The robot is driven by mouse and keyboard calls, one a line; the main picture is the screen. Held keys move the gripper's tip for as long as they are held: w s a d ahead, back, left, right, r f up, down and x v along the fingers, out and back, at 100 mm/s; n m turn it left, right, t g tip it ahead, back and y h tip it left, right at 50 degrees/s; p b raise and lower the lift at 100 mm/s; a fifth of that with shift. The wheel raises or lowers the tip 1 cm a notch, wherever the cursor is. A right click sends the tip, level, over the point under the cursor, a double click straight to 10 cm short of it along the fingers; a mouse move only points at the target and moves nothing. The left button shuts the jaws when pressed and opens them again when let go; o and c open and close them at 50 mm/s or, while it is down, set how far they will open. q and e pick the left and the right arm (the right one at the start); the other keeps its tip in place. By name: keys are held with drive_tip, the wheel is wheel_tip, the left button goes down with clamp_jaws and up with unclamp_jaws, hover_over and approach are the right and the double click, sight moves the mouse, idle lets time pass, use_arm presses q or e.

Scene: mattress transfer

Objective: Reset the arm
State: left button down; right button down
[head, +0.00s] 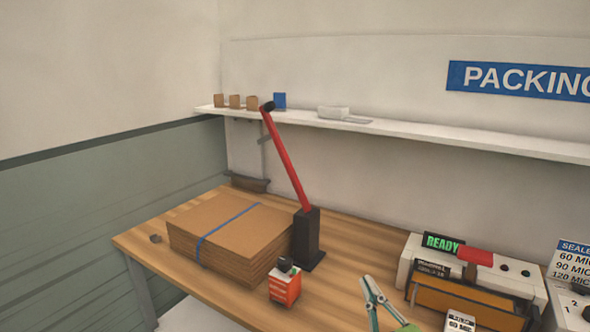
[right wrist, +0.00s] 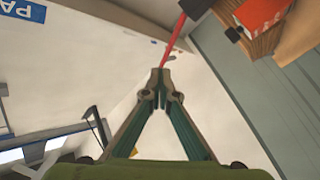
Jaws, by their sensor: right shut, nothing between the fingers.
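My right gripper (head: 368,281) shows at the bottom of the head view, above the table's front part. Its fingertips meet with nothing between them; in the right wrist view the shut tips (right wrist: 161,76) are at the centre. A long red lever (head: 287,160) with a black knob leans up and left from a black upright base (head: 308,236) on the table. The lever also shows in the right wrist view (right wrist: 174,42), beyond the fingertips. In the head view my right gripper is apart from it. My left gripper is not in view.
A stack of flat cardboard (head: 230,225) with a blue strap lies on the wooden table (head: 150,246). A small orange box (head: 285,287) stands before the lever base. A sealer-like machine (head: 470,276) reading READY is at right. A white shelf (head: 430,130) runs along the wall.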

drive_tip(key=s+d+f+m+g+h, duration=0.35)
drive_tip(key=s+f, duration=0.25)
drive_tip(key=f, duration=0.4)
drive_tip(key=s+d+f+m+g+h, duration=0.2)
drive_tip(key=s+d+f+m+g, duration=0.25)
drive_tip(key=s+f, duration=0.4)
drive_tip(key=s+a+f+g+y, duration=0.1)
drive_tip(key=s+f+g, duration=0.35)
drive_tip(key=s, duration=0.35)
drive_tip(key=s+a+f+g+y, duration=0.15)
drive_tip(key=s+f+g, duration=0.3)
drive_tip(key=s, duration=0.45)
drive_tip(key=s+d+f+x, duration=0.1)
drive_tip(key=s+x, duration=0.2)
drive_tip(key=x, duration=0.9)
drive_tip(key=s+d+x, duration=0.1)
drive_tip(key=s+x, duration=0.1)
drive_tip(key=x, duration=1)
drive_tip(key=s+d+f+n+g, duration=0.1)
drive_tip(key=s+d+f, duration=0.1)
drive_tip(key=s+f, duration=1.6)
drive_tip(key=shift+s+d+g+h, duration=0.3)
drive_tip(key=shift+s+d+h, duration=0.05)
drive_tip(key=shift+h, duration=0.05)
